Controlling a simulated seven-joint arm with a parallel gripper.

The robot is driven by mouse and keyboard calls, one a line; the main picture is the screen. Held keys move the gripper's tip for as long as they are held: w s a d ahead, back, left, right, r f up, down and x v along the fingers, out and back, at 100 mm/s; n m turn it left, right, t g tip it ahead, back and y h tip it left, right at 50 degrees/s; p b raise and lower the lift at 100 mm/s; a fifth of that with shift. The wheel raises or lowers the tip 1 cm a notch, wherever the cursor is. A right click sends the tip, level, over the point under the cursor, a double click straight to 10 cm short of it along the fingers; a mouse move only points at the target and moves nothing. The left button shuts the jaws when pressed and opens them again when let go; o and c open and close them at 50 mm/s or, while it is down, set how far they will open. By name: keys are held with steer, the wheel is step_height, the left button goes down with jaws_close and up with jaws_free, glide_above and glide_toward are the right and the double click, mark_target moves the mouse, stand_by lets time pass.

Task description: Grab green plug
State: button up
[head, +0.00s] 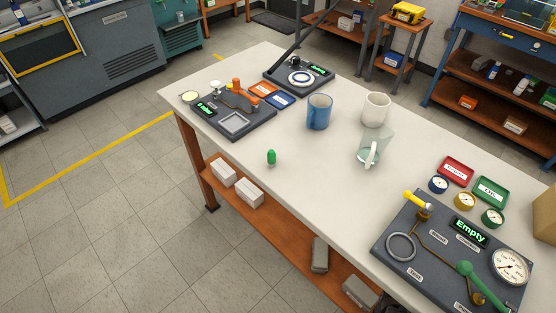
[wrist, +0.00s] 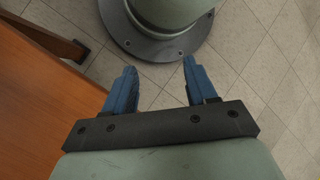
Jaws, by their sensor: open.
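The green plug (head: 271,157) is a small upright green piece near the left front edge of the white table (head: 230,155) in the head view. It stands alone with bare tabletop around it. My gripper (wrist: 157,85) shows only in the wrist view. Its two blue fingers are apart with nothing between them. It points down at the tiled floor and my own base, beside an orange-brown wooden surface. The plug is not in the wrist view, and my gripper is not in the head view.
A larger panel (head: 440,262) with gauges is at right.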

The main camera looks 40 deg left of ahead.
steer(key=s+a+n+y, duration=0.1)
steer(key=s+a+n, duration=0.15)
steer(key=a, duration=1.45)
steer(key=s+a+n, duration=0.1)
steer(key=a+n, duration=0.3)
steer(key=a, duration=1.2)
steer(key=s+a+r+g+y, duration=0.1)
steer(key=s+a+r, duration=0.4)
steer(key=a, duration=0.4)
steer(key=s+a+r+n+g, duration=0.1)
steer(key=s+a+r, duration=0.3)
steer(key=s+a, duration=0.4)
steer(key=s+a+r+g+y, duration=0.1)
steer(key=s+a+r, duration=0.35)
steer(key=a, duration=0.55)
steer(key=w+a+r+m+t+y, duration=0.1)
steer(key=w+a+r, duration=0.2)
steer(key=r, duration=0.4)
steer(key=w+a+r+m+t, duration=0.2)
steer(key=w+a+r, duration=0.15)
steer(key=r, duration=0.45)
step_height(320, 180, up, 31)
steer(key=t+h, duration=0.2)
steer(key=t, duration=0.4)
glide_above(271, 152)
steer(key=shift+n, duration=0.25)
steer(key=shift+f, duration=6.8)
